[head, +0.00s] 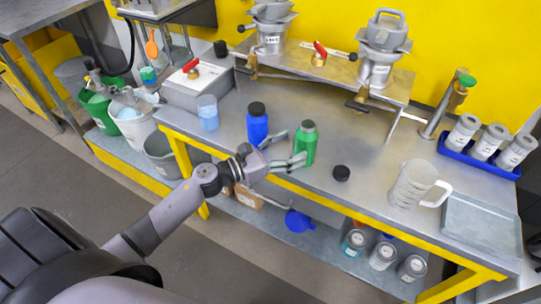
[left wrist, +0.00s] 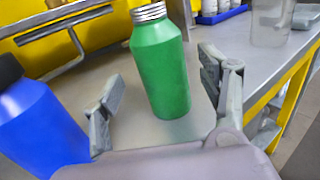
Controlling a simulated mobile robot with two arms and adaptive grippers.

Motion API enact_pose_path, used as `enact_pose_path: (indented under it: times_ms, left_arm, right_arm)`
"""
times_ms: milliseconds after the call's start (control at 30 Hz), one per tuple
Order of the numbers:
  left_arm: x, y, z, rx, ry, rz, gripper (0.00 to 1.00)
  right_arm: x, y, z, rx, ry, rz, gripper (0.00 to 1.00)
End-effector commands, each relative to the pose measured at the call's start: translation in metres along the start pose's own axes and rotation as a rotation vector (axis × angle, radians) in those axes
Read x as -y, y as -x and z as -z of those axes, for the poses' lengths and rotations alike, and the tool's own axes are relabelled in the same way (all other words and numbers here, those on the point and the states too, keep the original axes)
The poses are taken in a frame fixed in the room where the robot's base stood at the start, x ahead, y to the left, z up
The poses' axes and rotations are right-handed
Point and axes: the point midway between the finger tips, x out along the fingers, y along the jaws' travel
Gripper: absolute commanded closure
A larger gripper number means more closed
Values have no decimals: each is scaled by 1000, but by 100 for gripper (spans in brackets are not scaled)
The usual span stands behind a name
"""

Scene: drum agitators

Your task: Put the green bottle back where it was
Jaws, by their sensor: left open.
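The green bottle (head: 305,146) stands upright on the metal workbench (head: 352,190), near its front edge, with no black cap on its threaded neck. In the left wrist view the green bottle (left wrist: 160,66) stands between the two open fingers of my left gripper (head: 293,148), with gaps on both sides. The fingers (left wrist: 163,95) look apart from it. A blue bottle (head: 257,125) with a black cap stands upright just left of the gripper, and it also shows in the left wrist view (left wrist: 42,128). My right gripper is not in view.
A black cap (head: 341,173) lies right of the green bottle. A clear measuring jug (head: 412,184) and a metal tray (head: 480,226) are further right. A blue rack (head: 478,162) holds grey canisters at the back. A beaker (head: 208,113) stands left of the blue bottle.

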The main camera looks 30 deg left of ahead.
Motion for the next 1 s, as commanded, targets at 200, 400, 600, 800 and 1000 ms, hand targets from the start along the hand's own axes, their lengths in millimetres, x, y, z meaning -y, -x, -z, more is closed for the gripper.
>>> enact_pose_path:
  times_ms: [200, 400, 600, 800, 1000]
  left_arm:
    - [1, 45, 3, -3, 1, 1, 32]
    - [0, 65, 0, 0, 0, 1, 32]
    - [0, 68, -1, 1, 0, 1, 32]
    - [0, 68, -1, 1, 0, 1, 32]
    - [0, 68, -1, 1, 0, 0, 32]
  right_arm:
    - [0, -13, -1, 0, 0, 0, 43]
    - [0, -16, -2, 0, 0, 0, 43]
    - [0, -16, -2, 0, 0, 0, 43]
    - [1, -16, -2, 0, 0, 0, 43]
    - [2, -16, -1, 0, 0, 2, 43]
